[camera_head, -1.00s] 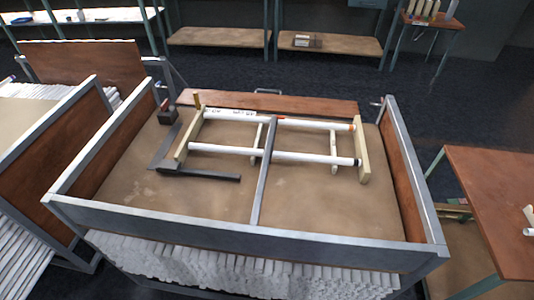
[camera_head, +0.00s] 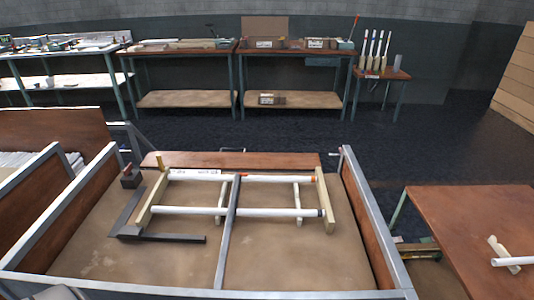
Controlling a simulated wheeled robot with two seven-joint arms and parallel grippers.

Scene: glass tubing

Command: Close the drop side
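The cart (camera_head: 375,235) has grey metal edges, brown wooden side panels and a tan bed. Its drop side looks to be the reddish-brown board (camera_head: 240,160) along the far edge, which lies low and folded outward, with a small handle behind its middle. A grey post with a small latch-like piece (camera_head: 339,152) stands at the far right corner. On the bed stands a wooden rack (camera_head: 326,200) holding two white glass tubes (camera_head: 268,178). Neither gripper is in view. A grey rounded piece at the bottom left edge may be part of my arm.
A grey bar (camera_head: 228,230) crosses the bed, and a dark L-shaped square (camera_head: 165,237) lies left of the rack. A brown table (camera_head: 465,220) stands at the right. Benches (camera_head: 185,50) line the back wall. Dark floor between is clear.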

